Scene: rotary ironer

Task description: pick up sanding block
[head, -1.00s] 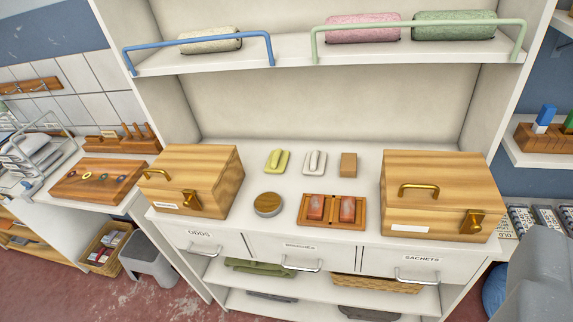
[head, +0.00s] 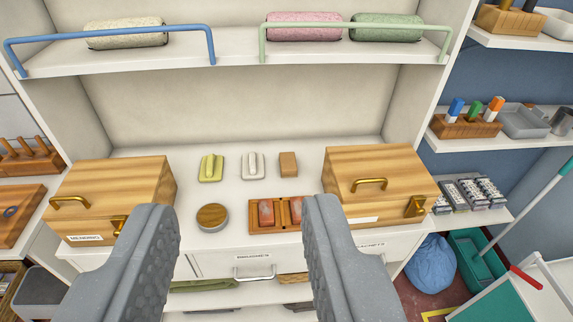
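A small plain tan-brown block (head: 288,164), which looks like the sanding block, lies on the white counter at the right end of a short row. Beside it are a white handled piece (head: 253,166) and a yellow one (head: 211,168). My gripper (head: 238,210) is open and empty, its two grey fingers wide apart in the foreground. In the picture the block lies above the fingertips, nearer the right finger; nothing touches it. The right finger hides part of a wooden tray (head: 262,229) with reddish pieces.
Wooden boxes with brass handles stand left (head: 110,190) and right (head: 380,180) of the row. A round wooden-topped tin (head: 212,217) sits in front. A shelf (head: 235,53) with railings and rolled towels hangs above. The counter behind the row is clear.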

